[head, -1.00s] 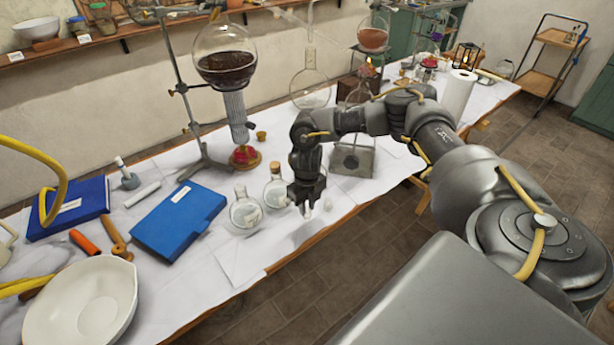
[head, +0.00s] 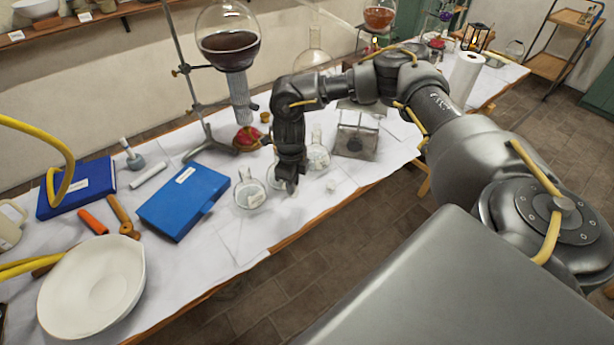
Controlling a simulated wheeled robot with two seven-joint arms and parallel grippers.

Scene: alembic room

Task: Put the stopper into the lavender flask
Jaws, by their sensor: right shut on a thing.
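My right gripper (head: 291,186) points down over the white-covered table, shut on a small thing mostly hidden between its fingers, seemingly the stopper. A clear round flask (head: 249,194) with pale contents stands just left of the gripper. A second flask (head: 274,180) is partly hidden behind the gripper. A third flask (head: 317,155) stands behind and to the right. The colours are too faint to tell which flask is lavender. A small whitish piece (head: 331,186) lies right of the gripper. My left gripper is out of view.
A blue folder (head: 183,203) and a white bowl (head: 92,288) lie to the left. Behind stand a metal stand (head: 188,95) with a large dark-filled flask (head: 229,45), and a grey metal box (head: 356,140). The table's front edge is close to the gripper.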

